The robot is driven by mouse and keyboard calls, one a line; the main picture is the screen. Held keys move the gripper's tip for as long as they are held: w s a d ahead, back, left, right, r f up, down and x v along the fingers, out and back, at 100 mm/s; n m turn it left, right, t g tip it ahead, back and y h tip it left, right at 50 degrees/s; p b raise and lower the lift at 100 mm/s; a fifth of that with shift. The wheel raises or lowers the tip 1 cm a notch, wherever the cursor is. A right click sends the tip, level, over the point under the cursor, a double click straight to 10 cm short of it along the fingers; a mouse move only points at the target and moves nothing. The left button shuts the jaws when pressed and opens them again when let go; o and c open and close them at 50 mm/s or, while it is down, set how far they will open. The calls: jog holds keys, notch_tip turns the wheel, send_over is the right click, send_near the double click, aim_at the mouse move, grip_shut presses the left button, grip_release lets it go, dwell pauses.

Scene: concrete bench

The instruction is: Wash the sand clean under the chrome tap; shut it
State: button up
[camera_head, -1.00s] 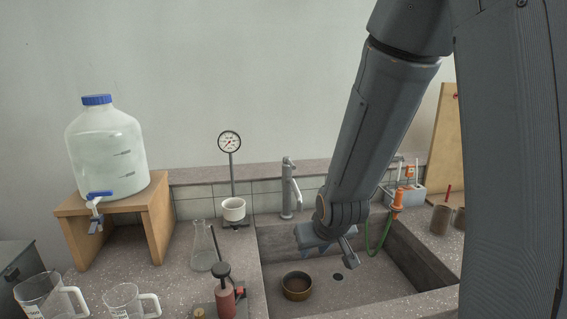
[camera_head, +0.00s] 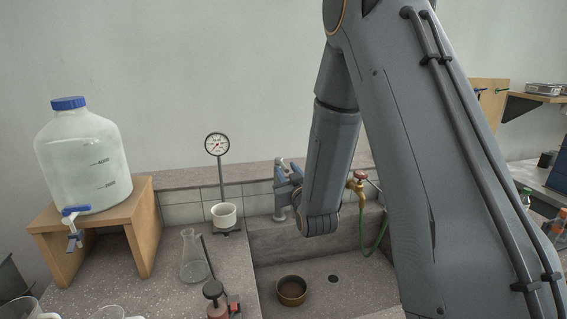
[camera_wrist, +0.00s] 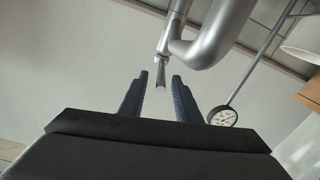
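The chrome tap (camera_head: 280,190) stands at the back left of the sink, partly covered by my gripper (camera_head: 291,172). In the wrist view, my gripper (camera_wrist: 160,95) is open, its two dark fingers apart. The tap's curved pipe (camera_wrist: 222,35) and thin lever (camera_wrist: 162,72) are just beyond the fingertips. The lever lines up with the gap between them; I cannot tell whether they touch. A round brown pan (camera_head: 291,300) with dark brown contents sits on the sink floor, in front of the tap. I see no water stream.
The sink (camera_head: 350,292) has a dark drain hole right of the pan. An orange-handled valve (camera_head: 358,183) with a green hose stands right of my wrist.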

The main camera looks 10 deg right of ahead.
aim_at(280, 161)
jog(key=shift+w+a+p, duration=0.15)
jog(key=shift+w+p, duration=0.55)
jog(key=shift+w, duration=2.05)
grip_shut()
